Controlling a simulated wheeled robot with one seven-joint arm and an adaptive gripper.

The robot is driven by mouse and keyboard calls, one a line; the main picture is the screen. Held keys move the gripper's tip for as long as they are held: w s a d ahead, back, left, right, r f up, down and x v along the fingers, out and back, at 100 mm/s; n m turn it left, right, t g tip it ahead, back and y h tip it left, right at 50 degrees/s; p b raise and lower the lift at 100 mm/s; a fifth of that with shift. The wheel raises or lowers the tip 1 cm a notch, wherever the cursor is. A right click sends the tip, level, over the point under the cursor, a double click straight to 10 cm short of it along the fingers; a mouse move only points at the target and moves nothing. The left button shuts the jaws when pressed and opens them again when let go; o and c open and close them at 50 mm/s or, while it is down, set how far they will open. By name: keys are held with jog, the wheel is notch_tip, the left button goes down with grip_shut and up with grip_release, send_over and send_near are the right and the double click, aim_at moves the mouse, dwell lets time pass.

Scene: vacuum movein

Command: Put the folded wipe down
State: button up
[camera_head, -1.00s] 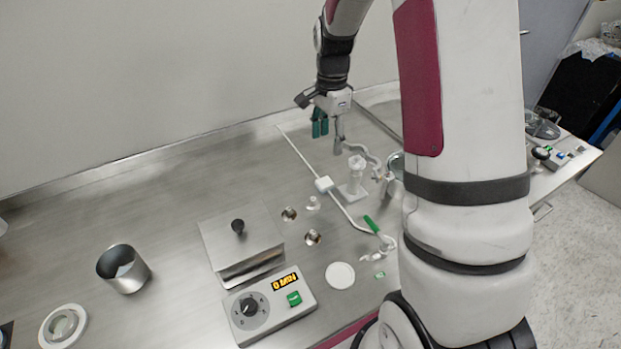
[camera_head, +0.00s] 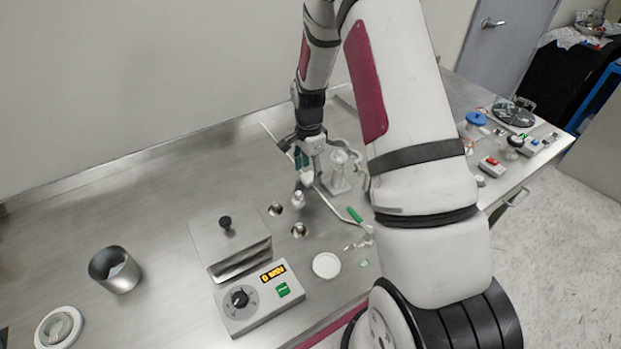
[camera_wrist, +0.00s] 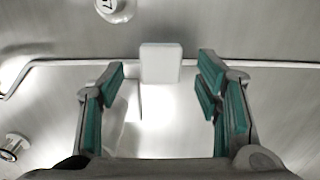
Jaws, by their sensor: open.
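A small white block (camera_wrist: 160,62), which may be the folded wipe, shows just beyond and between my fingertips in the wrist view. It lies at or on a thin pale rod (camera_wrist: 265,64); I cannot tell whether it is folded cloth. In the head view the white piece (camera_head: 307,178) shows right below my gripper (camera_head: 303,160). My gripper is open, with its green-padded fingers (camera_wrist: 162,85) apart and nothing clearly between them. I cannot tell whether the fingers touch the block.
A white stand (camera_head: 339,175) is close to the right of my gripper. Small holes with a white peg (camera_head: 298,199) are in front. A lidded steel box (camera_head: 232,240), a control box (camera_head: 258,297), a white disc (camera_head: 326,265) and a steel cup (camera_head: 115,268) stand nearer. The back left bench is clear.

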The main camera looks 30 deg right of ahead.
aim_at(309, 177)
jog(key=shift+f, duration=0.85)
jog(key=c, duration=1)
notch_tip(309, 177, up, 10)
jog(key=b, duration=0.1)
jog(key=w+a+f+n, duration=0.1)
jog(key=a+f+n, duration=0.1)
jog(key=a+n, duration=1.2)
jog(key=n, duration=0.4)
jog(key=shift+w+a+f, duration=0.25)
jog(key=shift+w+f, duration=0.05)
jog(key=shift+f, duration=0.1)
jog(key=shift+r, duration=0.15)
